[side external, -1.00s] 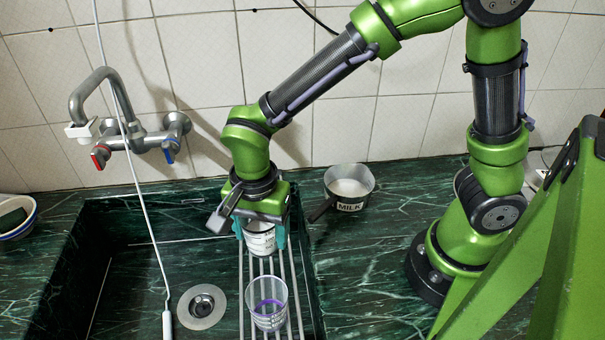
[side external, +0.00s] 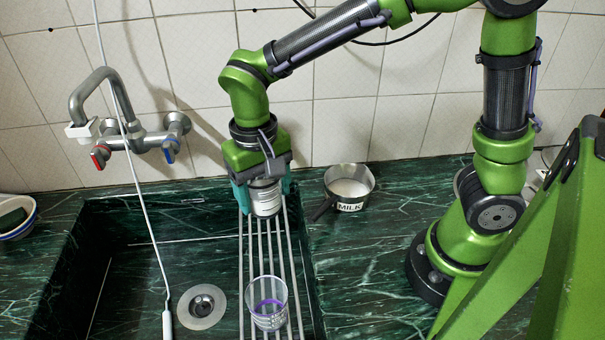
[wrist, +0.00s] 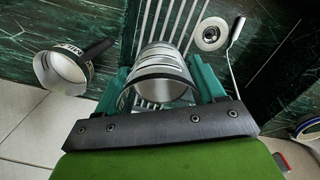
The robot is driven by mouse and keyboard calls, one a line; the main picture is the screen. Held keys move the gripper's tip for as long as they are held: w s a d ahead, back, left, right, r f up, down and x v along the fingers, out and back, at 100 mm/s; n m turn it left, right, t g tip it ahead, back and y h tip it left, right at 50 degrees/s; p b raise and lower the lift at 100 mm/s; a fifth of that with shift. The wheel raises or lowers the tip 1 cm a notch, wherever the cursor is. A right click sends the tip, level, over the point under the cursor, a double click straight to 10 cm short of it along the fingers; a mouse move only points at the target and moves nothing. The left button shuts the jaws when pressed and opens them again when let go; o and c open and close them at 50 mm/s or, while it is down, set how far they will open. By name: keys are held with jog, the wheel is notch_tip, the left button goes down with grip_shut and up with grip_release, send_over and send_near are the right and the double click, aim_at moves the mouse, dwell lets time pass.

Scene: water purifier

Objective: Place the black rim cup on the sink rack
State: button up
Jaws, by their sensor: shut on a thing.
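My gripper (side external: 262,190) is shut on the black rim cup (side external: 265,202), a pale cup with dark bands. The cup is roughly upright, over the wall end of the sink rack (side external: 252,250), a set of parallel metal bars across the sink. I cannot tell whether the cup's base touches the bars. In the wrist view, the cup (wrist: 165,62) sits between the teal fingers of my gripper (wrist: 160,88), its dark rim towards the camera. The rack bars (wrist: 168,14) show beyond it. My gripper hides part of the cup's top in the side view.
A clear cup with a purple band (side external: 268,305) stands on the near part of the rack. A metal pan labelled MILK (side external: 348,185) sits on the counter to the right. The faucet (side external: 130,135) and its thin white hose are left. Bars between the cups are clear.

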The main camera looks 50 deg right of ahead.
jog(key=w+d+r+n, duration=0.2)
jog(key=w+d, duration=0.1)
jog(key=d, duration=0.5)
jog(key=w+d+r+n, duration=0.2)
jog(key=d, duration=0.6)
jog(key=s+a+f+m, duration=0.3)
jog(key=a+m, duration=0.4)
jog(key=a, duration=0.2)
jog(key=s+a+f+m, duration=0.3)
jog(key=a+m, duration=0.4)
jog(key=a, duration=0.3)
jog(key=shift+s+a, duration=0.3)
jog(key=shift+s, duration=0.3)
jog(key=shift+f, duration=0.15)
notch_tip(320, 180, down, 10)
jog(key=shift+r, duration=0.25)
